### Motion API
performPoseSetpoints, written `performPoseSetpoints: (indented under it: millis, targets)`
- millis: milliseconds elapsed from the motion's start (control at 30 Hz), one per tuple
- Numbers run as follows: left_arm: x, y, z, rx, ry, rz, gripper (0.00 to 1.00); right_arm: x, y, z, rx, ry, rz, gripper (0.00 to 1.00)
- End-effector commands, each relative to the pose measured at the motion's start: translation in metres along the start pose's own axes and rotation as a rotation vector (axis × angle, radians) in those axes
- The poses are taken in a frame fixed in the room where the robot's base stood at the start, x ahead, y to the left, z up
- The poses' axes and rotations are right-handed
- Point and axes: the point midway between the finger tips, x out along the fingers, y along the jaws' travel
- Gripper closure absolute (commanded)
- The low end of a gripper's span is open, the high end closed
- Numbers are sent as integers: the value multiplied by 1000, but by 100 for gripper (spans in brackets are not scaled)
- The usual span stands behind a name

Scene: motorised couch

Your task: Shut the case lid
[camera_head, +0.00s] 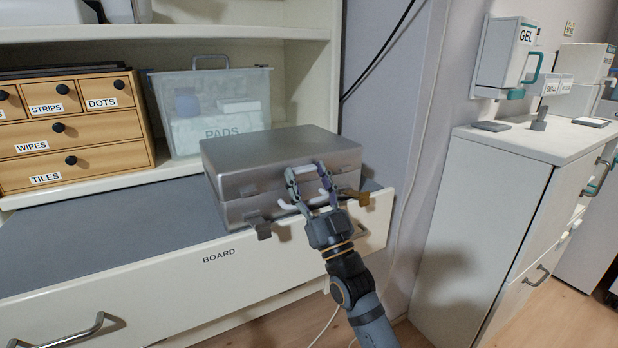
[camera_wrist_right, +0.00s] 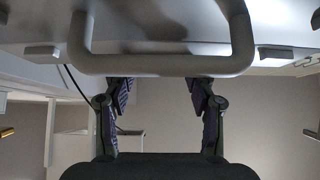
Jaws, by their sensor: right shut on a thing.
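The grey metal case (camera_head: 250,160) stands on the grey surface at the front of the shelf unit. Its lid (camera_head: 280,146) lies down over the base (camera_head: 240,212), with a seam between them; I cannot tell whether it is fully seated. A latch (camera_head: 262,229) sticks out at the front left and another (camera_head: 357,197) at the front right. The handle (camera_wrist_right: 160,63) crosses the right wrist view just beyond the fingers (camera_wrist_right: 160,90). My left gripper is not in view.
A clear PADS box (camera_head: 212,100) stands behind the case, and a wooden drawer box (camera_head: 80,135) stands to the left. The grey surface (camera_head: 100,235) left of the case is bare. A white cabinet (camera_head: 490,210) stands to the right across a gap.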

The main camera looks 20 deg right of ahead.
Motion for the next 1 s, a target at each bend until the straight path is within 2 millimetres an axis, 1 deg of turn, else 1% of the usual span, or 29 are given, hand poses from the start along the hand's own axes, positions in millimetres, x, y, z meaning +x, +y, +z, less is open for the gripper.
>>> performPoseSetpoints:
  millis: [33, 167, 200, 333, 367, 633, 733, 767, 867, 1000]
  targets:
    - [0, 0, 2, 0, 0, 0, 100, -5, 1, 12, 2, -29, 2, 100]
    - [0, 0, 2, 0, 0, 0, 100, -5, 1, 12, 2, -29, 2, 100]
    - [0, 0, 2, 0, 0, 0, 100, -5, 1, 12, 1, -29, 2, 40]
    - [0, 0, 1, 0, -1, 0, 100, -4, 1, 10, 1, -25, 2, 22]
    - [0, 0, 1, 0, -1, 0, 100, -4, 1, 10, 1, -24, 2, 21]
    - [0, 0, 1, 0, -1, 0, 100, -2, 0, 6, 1, -16, 1, 21]
    - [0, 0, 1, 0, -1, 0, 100, -8, 0, 6, 0, -17, 0, 21]
    - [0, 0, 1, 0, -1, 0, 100, -12, 0, 7, 0, -18, -1, 21]
    - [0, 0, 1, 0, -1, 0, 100, -32, 0, 7, 1, -22, 0, 21]
    - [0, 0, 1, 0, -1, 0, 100, -68, 0, 7, -1, -23, -1, 21]
